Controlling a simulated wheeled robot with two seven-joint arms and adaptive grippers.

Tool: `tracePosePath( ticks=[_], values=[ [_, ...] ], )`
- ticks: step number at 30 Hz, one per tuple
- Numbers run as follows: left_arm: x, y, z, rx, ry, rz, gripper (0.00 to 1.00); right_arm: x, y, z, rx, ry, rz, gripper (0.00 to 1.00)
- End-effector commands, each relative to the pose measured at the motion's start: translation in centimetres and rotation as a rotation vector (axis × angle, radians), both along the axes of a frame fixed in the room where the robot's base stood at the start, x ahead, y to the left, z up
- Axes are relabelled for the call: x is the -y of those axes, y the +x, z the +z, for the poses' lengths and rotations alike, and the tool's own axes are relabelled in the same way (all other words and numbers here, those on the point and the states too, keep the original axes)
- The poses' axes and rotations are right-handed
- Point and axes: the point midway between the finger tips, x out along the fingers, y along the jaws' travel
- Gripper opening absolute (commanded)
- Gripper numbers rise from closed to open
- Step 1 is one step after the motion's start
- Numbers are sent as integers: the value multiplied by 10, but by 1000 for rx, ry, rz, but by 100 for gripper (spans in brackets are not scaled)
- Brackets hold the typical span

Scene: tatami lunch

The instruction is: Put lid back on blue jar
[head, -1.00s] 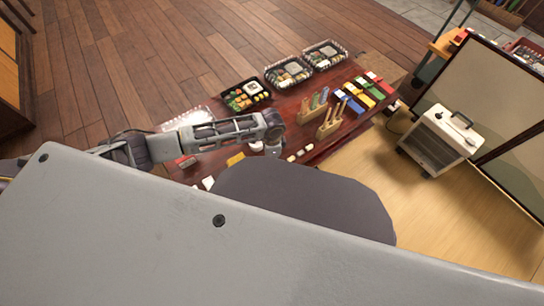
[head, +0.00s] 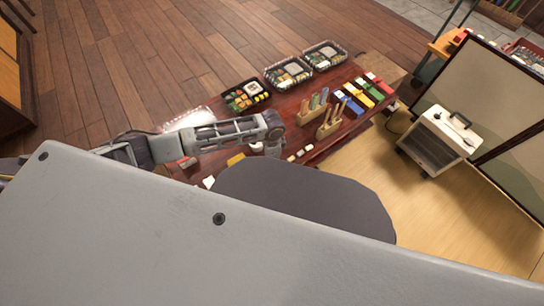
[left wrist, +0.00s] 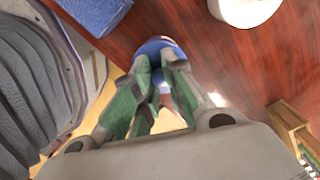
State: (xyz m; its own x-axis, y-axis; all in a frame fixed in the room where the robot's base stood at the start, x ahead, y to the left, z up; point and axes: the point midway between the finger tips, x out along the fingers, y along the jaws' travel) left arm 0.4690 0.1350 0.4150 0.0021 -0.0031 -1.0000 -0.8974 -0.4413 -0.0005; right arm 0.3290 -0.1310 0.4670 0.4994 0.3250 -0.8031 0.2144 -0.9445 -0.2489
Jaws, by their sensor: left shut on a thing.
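My left arm reaches in from the left in the head view, and my left gripper (head: 277,150) is over the near side of the red-brown table (head: 325,148), small and partly hidden. In the left wrist view, the green-padded fingers of this gripper (left wrist: 160,68) are closed together on a blue rounded piece (left wrist: 153,46), which looks like the lid. The fingers cover much of it. I cannot make out the blue jar apart from this piece. My right gripper is not in view.
A white round vessel (left wrist: 245,8) and a blue box (left wrist: 97,12) are near the gripper. Wooden racks (head: 330,121), lunch trays (head: 288,73) and coloured boxes (head: 365,92) stand farther along the table. My own body hides the near edge.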

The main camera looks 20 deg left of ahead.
Motion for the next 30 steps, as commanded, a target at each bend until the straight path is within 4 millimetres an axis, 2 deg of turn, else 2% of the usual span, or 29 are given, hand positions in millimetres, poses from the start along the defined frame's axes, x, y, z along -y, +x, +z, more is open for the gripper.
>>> tracePosePath(
  ticks=[14, 15, 20, 27, 30],
  values=[
    [0, 0, 0, 0, 0, 0, 0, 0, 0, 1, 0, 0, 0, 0],
    [0, 0, 0, 0, 0, 0, 15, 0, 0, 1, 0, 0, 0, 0],
    [0, 0, 0, 0, 0, 0, 36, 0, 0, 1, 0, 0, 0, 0],
    [0, 0, 0, 0, 0, 0, 38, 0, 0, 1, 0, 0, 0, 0],
    [0, 0, 0, 0, 0, 0, 51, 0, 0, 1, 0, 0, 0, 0]
  ],
)
